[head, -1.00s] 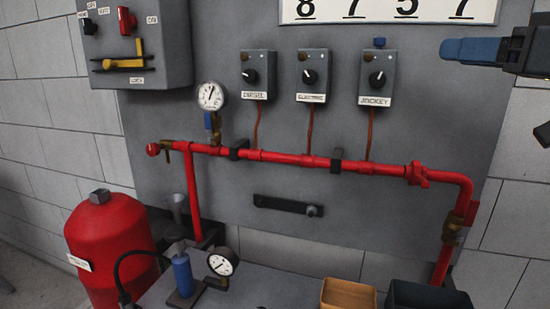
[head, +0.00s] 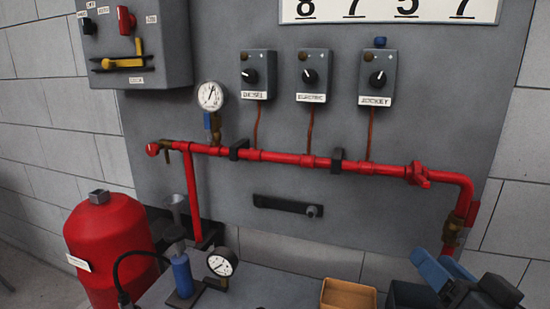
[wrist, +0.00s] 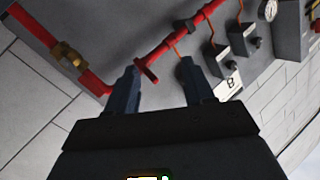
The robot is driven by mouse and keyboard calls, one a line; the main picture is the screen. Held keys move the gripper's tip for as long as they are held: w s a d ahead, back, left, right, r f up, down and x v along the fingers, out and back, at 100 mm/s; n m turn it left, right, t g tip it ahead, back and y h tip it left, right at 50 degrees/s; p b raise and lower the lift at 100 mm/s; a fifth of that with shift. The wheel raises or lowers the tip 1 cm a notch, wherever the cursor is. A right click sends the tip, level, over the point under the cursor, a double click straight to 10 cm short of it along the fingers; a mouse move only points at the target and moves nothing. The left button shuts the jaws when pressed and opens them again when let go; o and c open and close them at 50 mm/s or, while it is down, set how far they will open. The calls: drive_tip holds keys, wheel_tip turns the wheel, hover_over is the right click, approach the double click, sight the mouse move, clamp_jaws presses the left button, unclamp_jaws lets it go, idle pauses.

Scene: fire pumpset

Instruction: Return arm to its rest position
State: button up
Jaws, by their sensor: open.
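My gripper (head: 440,270) shows at the lower right of the head view, in front of the right end of the red pipe and beside the dark bin. Its blue fingers also show in the wrist view (wrist: 160,85), spread apart with nothing between them. In the wrist view the red pipe (wrist: 167,57) and its brass fitting (wrist: 68,55) lie beyond the fingertips. The fingers appear clear of the pipe. Part of the dark bin is hidden behind my gripper.
The red pipe (head: 290,158) crosses the grey panel (head: 400,215). A dark bin (head: 403,294) and a wooden tray (head: 347,294) sit at the bottom. A red tank (head: 108,245), a blue-bodied pump (head: 182,275) and a gauge (head: 222,262) stand left. Three switch boxes hang above the pipe.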

drive_tip(key=s+a+f+g+h, duration=0.15)
drive_tip(key=s+f, duration=0.45)
drive_tip(key=s, duration=0.7)
drive_tip(key=s+a+f+g+h, duration=0.1)
drive_tip(key=s+f+h, duration=0.1)
drive_tip(key=s+f, duration=0.8)
drive_tip(key=s+r+n+y, duration=0.1)
drive_tip(key=s+r+n, duration=0.2)
drive_tip(key=s, duration=1)
wheel_tip(320, 180, up, 3)
drive_tip(key=shift+s+a+f, duration=0.2)
drive_tip(key=shift+s+a, duration=0.1)
drive_tip(key=shift+a, duration=0.1)
drive_tip(key=shift+c, duration=0.3)
